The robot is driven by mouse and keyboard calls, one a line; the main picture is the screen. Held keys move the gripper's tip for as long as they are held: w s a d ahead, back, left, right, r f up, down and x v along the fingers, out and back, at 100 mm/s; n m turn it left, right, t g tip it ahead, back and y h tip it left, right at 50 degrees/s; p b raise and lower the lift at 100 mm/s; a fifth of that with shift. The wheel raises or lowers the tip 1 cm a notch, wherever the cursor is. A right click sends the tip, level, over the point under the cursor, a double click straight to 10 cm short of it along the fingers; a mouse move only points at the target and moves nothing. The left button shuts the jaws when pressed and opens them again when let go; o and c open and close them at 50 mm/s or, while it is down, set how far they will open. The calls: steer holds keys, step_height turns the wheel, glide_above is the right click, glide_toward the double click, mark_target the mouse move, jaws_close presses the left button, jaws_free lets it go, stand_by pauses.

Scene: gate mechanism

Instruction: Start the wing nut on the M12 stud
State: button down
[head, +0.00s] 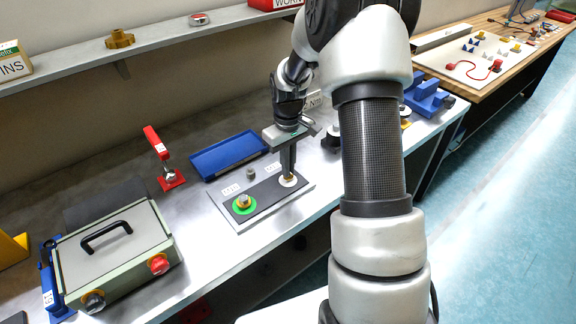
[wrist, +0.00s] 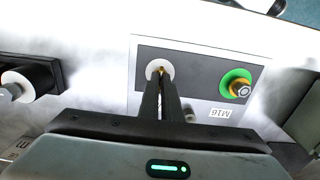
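A grey base with a dark panel (wrist: 205,72) carries two stud positions. The one with the white ring (wrist: 153,66) is under my gripper (wrist: 162,78). The other has a green ring (wrist: 230,78) with a metal stud and a brass-coloured part (wrist: 240,88), beside a label reading M16. My gripper, also in the head view (head: 288,174), points down with its fingers nearly together. A small brass-coloured piece, seemingly the wing nut (wrist: 161,69), shows between the fingertips at the white ring. The fingers hide most of it and the stud, so I cannot tell whether they are engaged.
A small grey nut-like part (head: 250,172) lies by the panel's back edge. A blue tray (head: 228,154) is behind, a red clamp-like fixture (head: 166,172) to the left. A box with a black handle (head: 112,246) stands at front left. Dark round parts stand right of my gripper.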

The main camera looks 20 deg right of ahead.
steer(key=shift+f, duration=0.3)
stand_by(0.8)
